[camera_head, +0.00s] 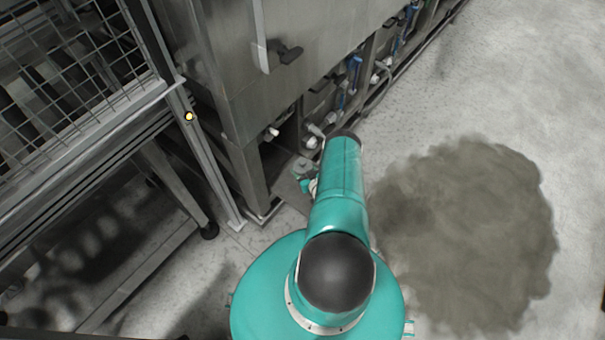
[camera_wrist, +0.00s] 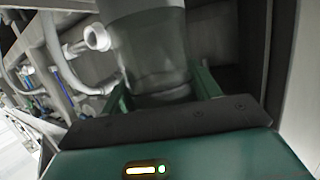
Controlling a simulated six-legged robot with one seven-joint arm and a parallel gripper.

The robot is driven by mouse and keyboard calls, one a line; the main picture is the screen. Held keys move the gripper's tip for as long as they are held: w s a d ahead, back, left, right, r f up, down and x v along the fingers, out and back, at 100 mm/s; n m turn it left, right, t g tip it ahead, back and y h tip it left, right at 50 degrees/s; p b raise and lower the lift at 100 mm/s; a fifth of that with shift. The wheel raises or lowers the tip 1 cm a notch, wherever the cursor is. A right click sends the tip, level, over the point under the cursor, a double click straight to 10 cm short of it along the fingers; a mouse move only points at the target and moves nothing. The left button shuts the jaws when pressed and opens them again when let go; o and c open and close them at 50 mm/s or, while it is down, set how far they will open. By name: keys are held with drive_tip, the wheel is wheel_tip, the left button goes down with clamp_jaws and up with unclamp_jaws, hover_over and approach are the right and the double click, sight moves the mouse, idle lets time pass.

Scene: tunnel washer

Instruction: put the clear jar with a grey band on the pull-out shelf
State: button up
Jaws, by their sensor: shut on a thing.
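The clear jar with a grey band (camera_wrist: 150,50) fills the upper middle of the wrist view. It looks translucent grey, and its top is cut off by the picture edge. My gripper (camera_wrist: 163,88) is shut on it, with one green finger on each side. In the head view the gripper (camera_head: 308,186) is mostly hidden by my arm, beside the machine's lower side. A small grey round shape (camera_head: 303,167) there seems to be the jar. A flat grey surface (camera_head: 286,187) lies just beside it; I cannot tell whether this is the pull-out shelf.
A steel machine (camera_head: 300,70) with pipes and valves (camera_head: 350,80) along its base stands close to my arm. A wire-mesh frame (camera_head: 75,60) on legs stands at the left. The floor at the right is clear, with a large dark stain (camera_head: 465,235).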

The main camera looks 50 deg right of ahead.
drive_tip(key=shift+w+d+f, duration=0.1)
drive_tip(key=shift+w+f, duration=0.05)
drive_tip(key=shift+f, duration=0.8)
drive_tip(key=shift+w+f, duration=0.1)
drive_tip(key=shift+f, duration=0.8)
drive_tip(key=shift+f, duration=0.1)
drive_tip(key=o, duration=1.8)
drive_tip(key=shift+s, duration=0.25)
drive_tip(key=v, duration=1.1)
drive_tip(key=shift+s+r, duration=0.25)
